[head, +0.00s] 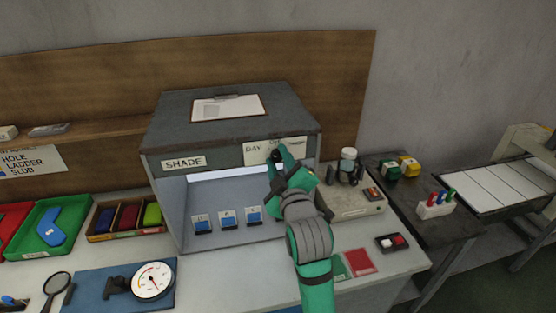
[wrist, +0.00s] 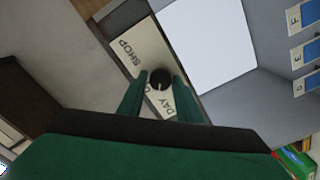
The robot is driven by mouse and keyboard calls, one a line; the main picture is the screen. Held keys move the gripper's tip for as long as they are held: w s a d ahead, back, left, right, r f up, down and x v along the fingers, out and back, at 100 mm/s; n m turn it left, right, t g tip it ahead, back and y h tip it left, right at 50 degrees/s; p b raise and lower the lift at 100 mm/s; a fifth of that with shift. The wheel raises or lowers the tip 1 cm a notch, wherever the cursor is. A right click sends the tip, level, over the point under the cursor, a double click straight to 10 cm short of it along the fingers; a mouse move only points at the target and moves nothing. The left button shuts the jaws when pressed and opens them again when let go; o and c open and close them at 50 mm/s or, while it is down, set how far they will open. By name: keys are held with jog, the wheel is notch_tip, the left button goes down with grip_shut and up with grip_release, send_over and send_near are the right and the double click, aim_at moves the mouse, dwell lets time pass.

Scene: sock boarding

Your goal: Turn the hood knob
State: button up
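The hood (head: 200,120) is a grey box on the bench with a "SHADE" label. The hood knob (head: 276,155) is small, round and dark, on a pale label plate (head: 254,152) reading "DAY", a partly hidden word and a less clear one. In the wrist view, the knob (wrist: 160,79) sits between my gripper's two fingertips, with "SHOP" and "DAY" on either side. A pale mark on it faces toward my palm. My gripper (wrist: 161,82) is open around the knob, with narrow gaps at its sides; contact is not clear. In the head view, my gripper (head: 278,158) partly covers the knob.
A clipboard (head: 228,107) lies on the hood. Blue-fronted blocks (head: 228,218) stand inside its lit opening. A dial gauge (head: 152,281) and trays (head: 125,217) are at left. A beige box (head: 352,203) with a white-capped item stands right of my arm.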

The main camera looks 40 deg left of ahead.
jog(key=shift+o, duration=0.7)
jog(key=shift+d, duration=0.1)
jog(key=v, duration=1)
jog(key=shift+s+d, duration=0.2)
jog(key=shift+s, duration=0.2)
